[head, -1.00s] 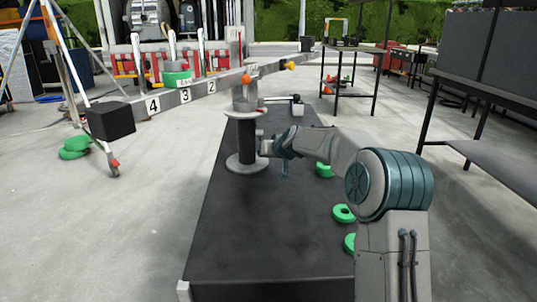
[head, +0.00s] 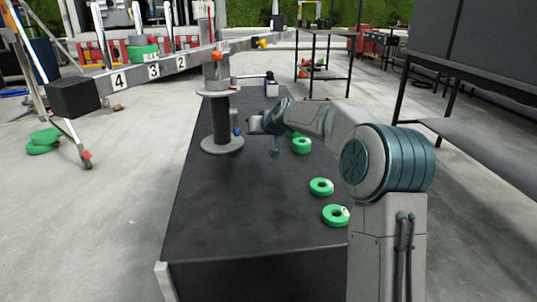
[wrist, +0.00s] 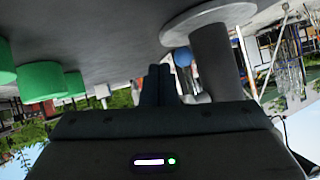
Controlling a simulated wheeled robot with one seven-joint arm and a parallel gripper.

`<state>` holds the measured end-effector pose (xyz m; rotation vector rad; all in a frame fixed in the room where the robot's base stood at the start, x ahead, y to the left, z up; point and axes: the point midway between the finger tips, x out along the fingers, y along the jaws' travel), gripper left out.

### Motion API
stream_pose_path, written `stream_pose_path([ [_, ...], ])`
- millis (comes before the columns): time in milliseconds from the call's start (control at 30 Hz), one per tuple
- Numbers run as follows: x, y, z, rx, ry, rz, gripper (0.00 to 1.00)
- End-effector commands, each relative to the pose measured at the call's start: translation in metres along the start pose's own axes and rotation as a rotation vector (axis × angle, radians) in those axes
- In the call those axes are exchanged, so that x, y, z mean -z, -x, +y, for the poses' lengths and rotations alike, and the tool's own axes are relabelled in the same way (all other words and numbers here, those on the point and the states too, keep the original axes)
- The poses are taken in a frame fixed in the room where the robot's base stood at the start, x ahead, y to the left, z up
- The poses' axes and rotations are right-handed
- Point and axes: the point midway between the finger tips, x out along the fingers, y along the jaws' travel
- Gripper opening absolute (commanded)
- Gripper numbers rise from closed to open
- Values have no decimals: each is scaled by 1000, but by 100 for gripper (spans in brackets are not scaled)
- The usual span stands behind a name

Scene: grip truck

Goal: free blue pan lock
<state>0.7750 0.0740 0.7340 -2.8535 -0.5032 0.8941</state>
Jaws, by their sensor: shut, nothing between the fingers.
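The blue pan lock (head: 236,131) is a small blue knob on the right side of the dark upright post (head: 221,122). In the wrist view it shows as a blue ball (wrist: 182,56) beside the grey post (wrist: 214,62), just beyond my fingers and slightly to their right. My gripper (head: 252,124) is to the right of the post in the head view, with a small gap to the knob. In the wrist view its fingers (wrist: 159,82) are together and empty. Whether the fingertips touch the knob cannot be told.
Green discs (head: 321,187) lie along the table's right side. The table's front is clear.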

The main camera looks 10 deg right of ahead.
Motion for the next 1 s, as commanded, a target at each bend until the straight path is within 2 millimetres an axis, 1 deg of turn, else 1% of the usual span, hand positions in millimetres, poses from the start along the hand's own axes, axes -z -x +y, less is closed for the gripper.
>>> stream_pose_path([
  [33,-4,9,1,-1,-1,-2,0],
  [100,-12,16,-1,0,0,-3,0],
  [267,-28,31,-2,5,3,-4,0],
  [500,-47,53,2,3,4,-3,0],
  [700,-56,65,4,3,1,-3,0],
  [867,-60,70,4,3,3,-3,0],
  [933,-59,73,1,3,7,-10,0],
  [1000,-56,81,-6,3,15,-27,0],
])
